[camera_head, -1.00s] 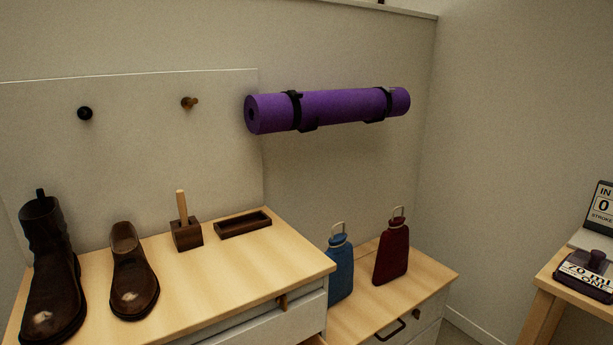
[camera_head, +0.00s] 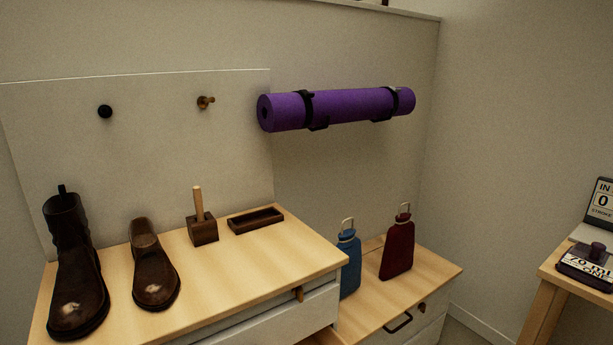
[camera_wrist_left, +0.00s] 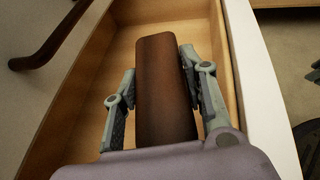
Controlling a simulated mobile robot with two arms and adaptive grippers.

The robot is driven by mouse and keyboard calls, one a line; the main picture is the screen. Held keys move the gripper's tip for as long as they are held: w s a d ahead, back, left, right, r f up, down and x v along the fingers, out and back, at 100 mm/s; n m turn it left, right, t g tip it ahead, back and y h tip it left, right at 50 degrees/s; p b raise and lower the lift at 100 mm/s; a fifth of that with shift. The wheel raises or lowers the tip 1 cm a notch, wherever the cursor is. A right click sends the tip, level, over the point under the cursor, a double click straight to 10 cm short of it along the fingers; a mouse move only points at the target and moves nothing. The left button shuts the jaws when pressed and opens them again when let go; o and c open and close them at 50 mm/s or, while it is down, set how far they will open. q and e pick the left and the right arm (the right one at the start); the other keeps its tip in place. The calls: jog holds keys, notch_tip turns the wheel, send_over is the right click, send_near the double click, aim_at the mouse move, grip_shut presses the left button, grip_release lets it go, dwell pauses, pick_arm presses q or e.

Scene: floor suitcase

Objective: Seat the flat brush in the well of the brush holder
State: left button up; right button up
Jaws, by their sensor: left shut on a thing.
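My left gripper (camera_wrist_left: 158,98) shows in the left wrist view, with its two fingers closed on the sides of a dark brown, long, smooth block, which looks like the flat brush (camera_wrist_left: 166,85). The brush lies inside or just above an open wooden drawer; I cannot tell whether it touches the floor of it. In the head view a shallow dark rectangular tray with an empty well, apparently the brush holder (camera_head: 257,228), stands on the dresser top. Beside it is a dark wooden block (camera_head: 203,232) with a light upright handle (camera_head: 198,203). My right gripper is in no view.
Two brown boots, one tall (camera_head: 73,265) and one short (camera_head: 154,270), stand left on the dresser top (camera_head: 235,275). A blue bottle (camera_head: 349,262) and a red bottle (camera_head: 397,248) stand on the lower cabinet. A purple mat (camera_head: 340,108) hangs on the wall.

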pick_arm(q)
jog(key=shift+s+a+r+n+t+y, duration=0.15)
jog(key=shift+r+n+t+y, duration=0.25)
jog(key=shift+r+n+y, duration=0.35)
jog(key=s+a+r+n+y, duration=0.1)
jog(key=r+n+y, duration=0.5)
jog(key=r+y, duration=0.1)
jog(key=s+a+r+n+t+y, duration=0.1)
jog(key=s+a+r+n+y, duration=0.1)
jog(key=r+n+y, duration=0.4)
jog(key=shift+a+r+n+y, duration=0.2)
jog(key=shift+r+n+y, duration=0.15)
jog(key=shift+r, duration=1.5)
